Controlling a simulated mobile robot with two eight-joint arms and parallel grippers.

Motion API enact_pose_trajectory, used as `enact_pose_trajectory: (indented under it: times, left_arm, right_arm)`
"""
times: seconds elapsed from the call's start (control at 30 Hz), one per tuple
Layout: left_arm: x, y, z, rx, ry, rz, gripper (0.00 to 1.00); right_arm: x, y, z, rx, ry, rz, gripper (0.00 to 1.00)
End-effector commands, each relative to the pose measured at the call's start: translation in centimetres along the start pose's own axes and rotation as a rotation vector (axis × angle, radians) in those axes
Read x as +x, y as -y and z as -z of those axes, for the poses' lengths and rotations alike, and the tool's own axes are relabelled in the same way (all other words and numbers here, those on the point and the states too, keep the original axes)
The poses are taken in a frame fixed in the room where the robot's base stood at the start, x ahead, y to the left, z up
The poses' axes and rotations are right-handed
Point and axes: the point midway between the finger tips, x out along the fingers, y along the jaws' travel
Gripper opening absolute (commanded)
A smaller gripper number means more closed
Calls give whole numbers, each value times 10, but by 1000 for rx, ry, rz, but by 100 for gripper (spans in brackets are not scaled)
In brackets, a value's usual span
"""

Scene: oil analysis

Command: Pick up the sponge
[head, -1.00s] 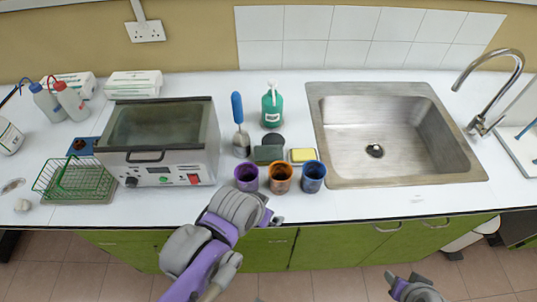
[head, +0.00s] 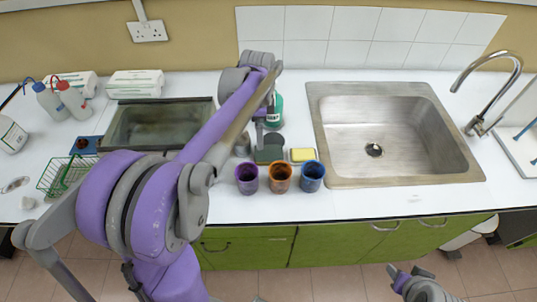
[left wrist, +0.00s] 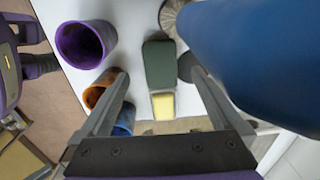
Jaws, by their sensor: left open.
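A yellow sponge (head: 302,155) with a dark edge lies on the white counter behind the cups; it also shows in the left wrist view (left wrist: 163,105). A dark green block (head: 268,155) lies just left of it, and end to end with it in the left wrist view (left wrist: 159,65). My left gripper (head: 261,128) points down above the counter near the green block. In the left wrist view, its open, empty fingers (left wrist: 157,76) frame the green block and yellow sponge below. My right gripper (head: 408,279) is low at the right, in front of the counter; its jaws are unclear.
Purple (head: 247,178), orange (head: 280,177) and blue (head: 312,176) cups stand in front of the sponge. A green bottle (head: 276,110) is partly hidden behind my gripper. The sink (head: 330,182) is at right.

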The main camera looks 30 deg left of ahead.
Motion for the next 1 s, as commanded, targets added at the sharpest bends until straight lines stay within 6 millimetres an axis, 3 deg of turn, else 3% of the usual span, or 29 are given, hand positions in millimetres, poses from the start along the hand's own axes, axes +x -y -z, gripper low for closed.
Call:
enact_pose_trajectory:
  times: [0.13, 0.43, 0.7, 1.0]
  left_arm:
    - [27, 0, 0, -1, 0, 0, 100]
    - [53, 0, 4, -2, -1, 1, 100]
    - [90, -1, 8, -2, -1, 2, 100]
    - [95, -1, 8, -3, -1, 2, 100]
  right_arm:
    - [2, 0, -2, 0, 2, 0, 50]
    - [1, 0, -2, 0, 2, 0, 50]
    - [0, 0, 0, 0, 0, 0, 50]
    - [0, 0, 0, 0, 0, 0, 50]
